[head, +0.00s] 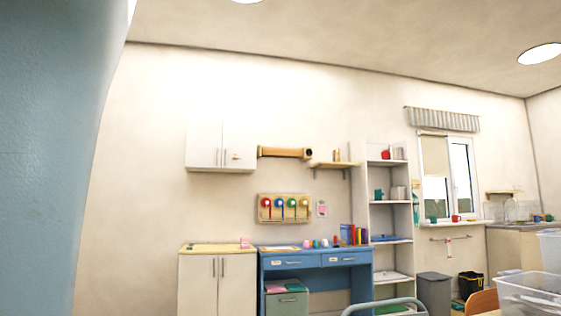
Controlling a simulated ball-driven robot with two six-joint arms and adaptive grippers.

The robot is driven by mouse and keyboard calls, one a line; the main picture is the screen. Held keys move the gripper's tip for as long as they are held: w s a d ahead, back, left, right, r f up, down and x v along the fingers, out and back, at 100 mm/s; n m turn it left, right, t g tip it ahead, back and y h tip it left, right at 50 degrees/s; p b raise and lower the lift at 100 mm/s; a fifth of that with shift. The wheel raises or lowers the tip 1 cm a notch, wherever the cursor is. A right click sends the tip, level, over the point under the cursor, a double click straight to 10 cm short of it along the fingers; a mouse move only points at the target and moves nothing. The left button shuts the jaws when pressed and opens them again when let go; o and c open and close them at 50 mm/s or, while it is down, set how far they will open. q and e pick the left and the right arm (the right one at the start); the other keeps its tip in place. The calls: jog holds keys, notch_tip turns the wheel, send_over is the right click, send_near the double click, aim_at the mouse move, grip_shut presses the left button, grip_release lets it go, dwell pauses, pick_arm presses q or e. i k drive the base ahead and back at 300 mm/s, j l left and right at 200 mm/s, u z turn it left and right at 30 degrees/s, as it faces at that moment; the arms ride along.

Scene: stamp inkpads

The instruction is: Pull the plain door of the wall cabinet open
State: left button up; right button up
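The white wall cabinet (221,170) hangs on the far wall, left of the middle in the head view. It has two doors, and both look shut. The left door (202,145) is plain, with a small upright handle (218,157) near its right edge. The right door (240,140) has a handle by the middle seam and a small brownish mark (236,157), too small to make out. Neither of my grippers is in view.
A large blue-grey surface (45,150) fills the left side, close to the camera. Below the wall cabinet stands a white base cabinet (198,285), with a blue desk (335,258) beside it. Shelves (390,210) stand farther right. A chair (482,301) and clear bin (530,290) are at lower right.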

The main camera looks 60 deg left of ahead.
aim_at(205, 137)
jog(key=u, duration=1.3)
jog(key=i+j+u, duration=0.35)
jog(key=i, duration=0.4)
jog(key=i+j+u, duration=0.35)
jog(key=i, duration=0.4)
jog(key=i+u, duration=0.35)
jog(key=i, duration=0.45)
jog(key=i+z, duration=0.25)
jog(key=i, duration=0.25)
jog(key=i+z, duration=0.25)
jog(key=i, duration=0.25)
jog(key=i+j+z, duration=0.2)
jog(key=i, duration=0.3)
jog(key=i+j+z, duration=0.25)
jog(key=i, duration=0.2)
jog(key=i+l+z, duration=0.2)
jog(key=i+z, duration=0.15)
jog(key=z, duration=0.15)
jog(key=i+z, duration=0.45)
jog(key=i+j+z, duration=0.1)
jog(key=i+z, duration=0.2)
jog(key=z, duration=0.2)
jog(key=i+l, duration=0.15)
jog(key=i, duration=0.3)
jog(key=i+l, duration=0.1)
jog(key=i, duration=0.35)
jog(key=u, duration=0.05)
